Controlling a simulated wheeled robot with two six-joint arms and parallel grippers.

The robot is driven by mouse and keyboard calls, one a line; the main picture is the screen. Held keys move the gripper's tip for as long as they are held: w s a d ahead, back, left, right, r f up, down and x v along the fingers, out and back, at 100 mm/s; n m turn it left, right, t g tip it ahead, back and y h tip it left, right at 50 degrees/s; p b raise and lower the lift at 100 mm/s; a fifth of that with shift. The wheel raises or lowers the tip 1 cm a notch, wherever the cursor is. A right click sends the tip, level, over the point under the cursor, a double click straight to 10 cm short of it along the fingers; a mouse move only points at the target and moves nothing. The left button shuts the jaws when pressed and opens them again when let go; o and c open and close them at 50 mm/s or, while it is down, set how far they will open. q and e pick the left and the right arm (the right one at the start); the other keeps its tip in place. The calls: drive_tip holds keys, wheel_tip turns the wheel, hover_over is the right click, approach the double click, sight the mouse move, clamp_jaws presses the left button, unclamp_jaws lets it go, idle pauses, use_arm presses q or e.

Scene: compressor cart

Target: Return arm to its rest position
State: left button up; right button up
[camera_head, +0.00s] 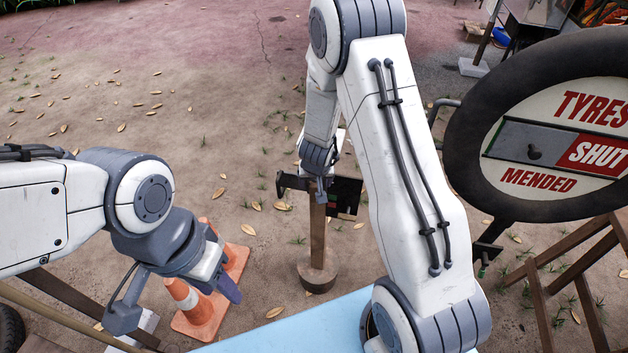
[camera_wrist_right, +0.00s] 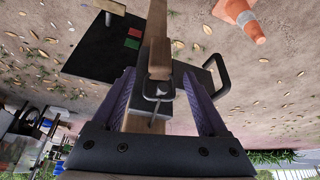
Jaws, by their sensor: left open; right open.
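My right arm reaches up through the middle of the head view and bends down to its gripper (camera_head: 320,185) at the top of a wooden post (camera_head: 318,240). In the right wrist view the right gripper (camera_wrist_right: 160,85) is open, with a finger on each side of the wooden piece and a small metal clasp; contact cannot be told. A black panel (camera_wrist_right: 98,48) with a green and a red patch lies beyond the fingers. My left gripper (camera_head: 178,298) hangs open and empty at the lower left, in front of the cones.
Orange and white cones (camera_head: 196,305) stand near my left gripper. A tyre-framed sign (camera_head: 575,80) reading "TYRES SHUT MENDED" is on the right, above a wooden frame (camera_head: 575,270). A light blue surface (camera_head: 285,328) is at the bottom. Leaf-strewn ground at upper left is clear.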

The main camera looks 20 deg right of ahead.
drive_tip(key=shift+p+v, duration=0.45)
drive_tip(key=shift+v, duration=0.5)
drive_tip(key=shift+s+a, duration=0.15)
drive_tip(key=shift+a, duration=0.2)
drive_tip(key=s+a+r+n+g+y, duration=0.1)
drive_tip(key=s+a+r+n+y, duration=0.15)
drive_tip(key=s+a+r, duration=0.55)
drive_tip(key=s+a+r+n+g+y, duration=0.1)
drive_tip(key=s+a+r+n+y, duration=0.15)
drive_tip(key=a+r, duration=0.45)
drive_tip(key=s+r+n+g+h, duration=0.1)
drive_tip(key=s+r+n, duration=0.1)
drive_tip(key=s, duration=0.7)
drive_tip(key=s+r+n+g+h, duration=0.1)
drive_tip(key=s+r+n, duration=0.2)
drive_tip(key=s, duration=0.7)
drive_tip(key=shift+a+n+h, duration=0.3)
drive_tip(key=shift+a+n, duration=0.1)
